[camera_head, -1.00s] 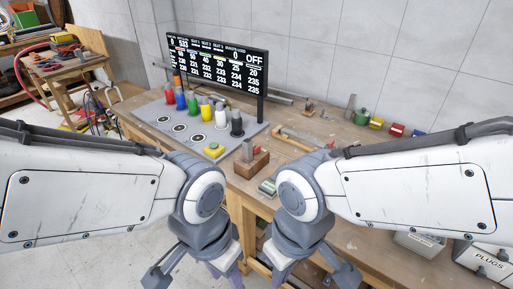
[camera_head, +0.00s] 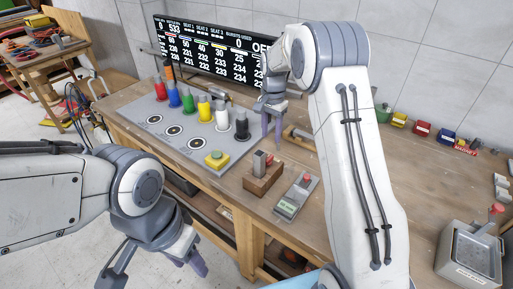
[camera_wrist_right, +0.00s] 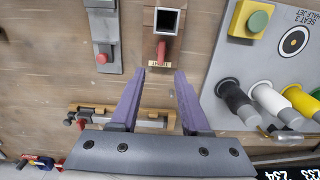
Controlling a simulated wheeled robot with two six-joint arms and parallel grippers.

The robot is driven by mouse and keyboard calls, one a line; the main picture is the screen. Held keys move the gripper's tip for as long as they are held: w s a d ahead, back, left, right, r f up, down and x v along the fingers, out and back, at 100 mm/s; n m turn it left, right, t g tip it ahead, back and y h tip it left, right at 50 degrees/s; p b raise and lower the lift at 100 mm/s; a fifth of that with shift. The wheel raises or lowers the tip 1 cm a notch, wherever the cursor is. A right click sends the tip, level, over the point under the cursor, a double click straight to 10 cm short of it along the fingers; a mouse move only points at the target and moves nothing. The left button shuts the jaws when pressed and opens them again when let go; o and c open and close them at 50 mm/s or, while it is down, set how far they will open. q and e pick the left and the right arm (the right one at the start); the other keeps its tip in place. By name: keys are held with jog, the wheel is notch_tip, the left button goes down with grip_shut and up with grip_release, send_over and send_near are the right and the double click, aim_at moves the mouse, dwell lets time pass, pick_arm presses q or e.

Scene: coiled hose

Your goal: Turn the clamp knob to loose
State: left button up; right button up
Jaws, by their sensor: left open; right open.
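A wooden block (camera_head: 262,181) with an upright square metal tube (camera_head: 258,163) and a small red knob (camera_head: 269,160) stands near the bench's front edge. In the right wrist view the red knob (camera_wrist_right: 162,49) sits below the tube's open end, beside a small label (camera_wrist_right: 160,64) whose upside-down lettering seems to read TIGHT. My right gripper (camera_head: 271,125) is open and empty, above the bench behind the block; in its wrist view its fingertips (camera_wrist_right: 165,74) are apart, just short of the knob and label. My left gripper (camera_head: 197,263) is open and empty, low in front of the bench.
A grey plate (camera_head: 205,159) with coloured nozzles and a yellow button box (camera_head: 216,160) lies left of the block. A grey device with a red button (camera_head: 298,196) lies right of it. A wooden clamp-like tool (camera_wrist_right: 120,114) lies behind. The score board (camera_head: 210,50) stands at the back.

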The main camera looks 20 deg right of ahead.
aim_at(269, 158)
notch_tip(269, 158, down, 9)
jog(key=shift+w+a+r+p, duration=0.1)
jog(key=shift+p, duration=1.1)
jog(key=shift+f, duration=0.7)
grip_shut()
jog(key=shift+a, duration=0.1)
